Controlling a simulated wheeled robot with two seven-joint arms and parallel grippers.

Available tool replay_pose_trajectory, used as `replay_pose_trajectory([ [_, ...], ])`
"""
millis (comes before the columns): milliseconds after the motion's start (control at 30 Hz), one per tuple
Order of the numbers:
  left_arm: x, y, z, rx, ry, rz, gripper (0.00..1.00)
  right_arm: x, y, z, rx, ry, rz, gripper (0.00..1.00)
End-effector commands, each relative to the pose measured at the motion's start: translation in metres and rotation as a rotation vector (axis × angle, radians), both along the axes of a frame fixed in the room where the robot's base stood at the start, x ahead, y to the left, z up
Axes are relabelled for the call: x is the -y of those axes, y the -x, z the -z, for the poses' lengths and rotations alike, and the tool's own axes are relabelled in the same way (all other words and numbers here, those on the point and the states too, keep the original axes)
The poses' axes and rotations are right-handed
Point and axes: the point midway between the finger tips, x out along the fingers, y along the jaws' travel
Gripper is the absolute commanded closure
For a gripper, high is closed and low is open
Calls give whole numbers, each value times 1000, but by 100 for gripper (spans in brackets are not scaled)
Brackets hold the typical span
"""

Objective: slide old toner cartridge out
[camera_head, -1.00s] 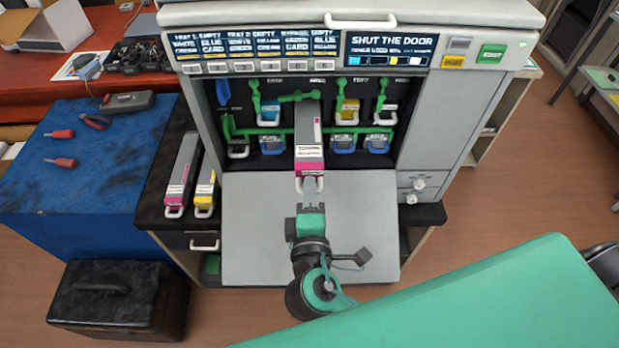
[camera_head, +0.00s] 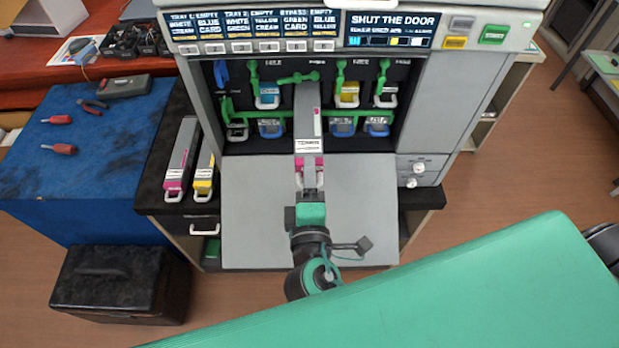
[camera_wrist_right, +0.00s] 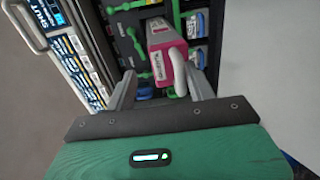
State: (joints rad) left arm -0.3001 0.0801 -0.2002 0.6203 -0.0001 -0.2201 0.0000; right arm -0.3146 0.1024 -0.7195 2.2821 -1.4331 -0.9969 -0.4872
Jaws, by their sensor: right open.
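The old toner cartridge (camera_head: 309,130) is grey with a magenta front end and a white label. It sticks out of the open printer (camera_head: 432,110), its rear inside the middle of the bay. Its white front handle (camera_wrist_right: 178,72) shows in the right wrist view. My right gripper (camera_head: 311,190) is in front of the cartridge's magenta end. In the right wrist view my right gripper (camera_wrist_right: 160,90) is open, its fingers apart on either side of the handle. Whether either finger touches it I cannot tell. My left gripper is not in view.
The printer's lowered door (camera_head: 250,225) lies under my right arm. A magenta-ended cartridge (camera_head: 181,155) and a yellow-ended cartridge (camera_head: 205,165) lie on the dark counter at left. A blue workbench (camera_head: 90,190) and a black box (camera_head: 120,285) stand farther left.

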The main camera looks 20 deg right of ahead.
Motion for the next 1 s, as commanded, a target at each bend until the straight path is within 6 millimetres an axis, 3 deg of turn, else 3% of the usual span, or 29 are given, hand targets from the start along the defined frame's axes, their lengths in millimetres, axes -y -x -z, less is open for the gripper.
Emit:
replay_pose_trajectory([
  [500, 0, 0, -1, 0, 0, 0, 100, 0, 1, 0, 0, 0, 0, 45],
  [1000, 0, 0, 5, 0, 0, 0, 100, -7, 25, 0, 0, -1, 0, 45],
])
